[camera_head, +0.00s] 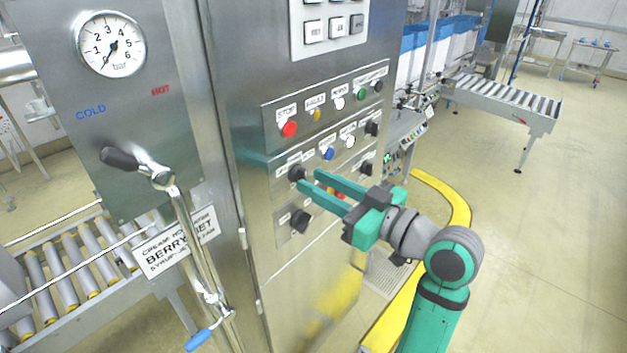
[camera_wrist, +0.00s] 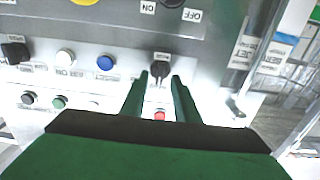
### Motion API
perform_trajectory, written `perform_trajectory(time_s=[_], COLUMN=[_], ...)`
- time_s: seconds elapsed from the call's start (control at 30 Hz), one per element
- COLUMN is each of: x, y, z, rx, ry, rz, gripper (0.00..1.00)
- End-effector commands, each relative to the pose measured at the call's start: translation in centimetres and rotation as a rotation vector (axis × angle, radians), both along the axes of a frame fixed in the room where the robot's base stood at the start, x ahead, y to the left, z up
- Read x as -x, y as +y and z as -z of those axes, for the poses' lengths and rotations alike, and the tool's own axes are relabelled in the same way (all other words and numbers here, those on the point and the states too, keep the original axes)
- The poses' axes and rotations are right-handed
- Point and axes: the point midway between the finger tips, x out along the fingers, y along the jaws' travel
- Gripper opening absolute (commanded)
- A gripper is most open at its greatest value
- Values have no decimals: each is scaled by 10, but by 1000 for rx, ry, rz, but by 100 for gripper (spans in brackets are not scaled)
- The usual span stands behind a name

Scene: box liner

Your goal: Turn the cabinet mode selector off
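The steel cabinet (camera_head: 235,120) carries a control panel with labelled buttons and black selector knobs. One black selector knob (camera_head: 297,173) is at the panel's left, below the red stop button. It also shows in the wrist view (camera_wrist: 160,69), between my fingertips. A lower black knob (camera_head: 300,220) sits on a separate plate; in the wrist view its ON and OFF labels appear upside down. My gripper (camera_head: 309,180) is open, its fingertips close to the upper knob, one on either side. I cannot tell if they touch it. The small labels are too blurred to name the mode selector.
A red button (camera_head: 289,129), a blue button (camera_head: 328,153) and another black knob (camera_head: 371,129) sit nearby on the panel. A lever handle (camera_head: 120,158) and vertical pipe stand to the left. A yellow floor curb (camera_head: 455,200) curves behind my arm.

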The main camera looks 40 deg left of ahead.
Motion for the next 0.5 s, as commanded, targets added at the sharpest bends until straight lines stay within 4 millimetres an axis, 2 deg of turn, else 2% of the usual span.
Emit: perform_trajectory(time_s=[0.2,0.5], x=[-1,-2], y=[16,17], z=[0,0], rx=[-1,-1], ry=[0,0], rz=[0,1], gripper=[28,28])
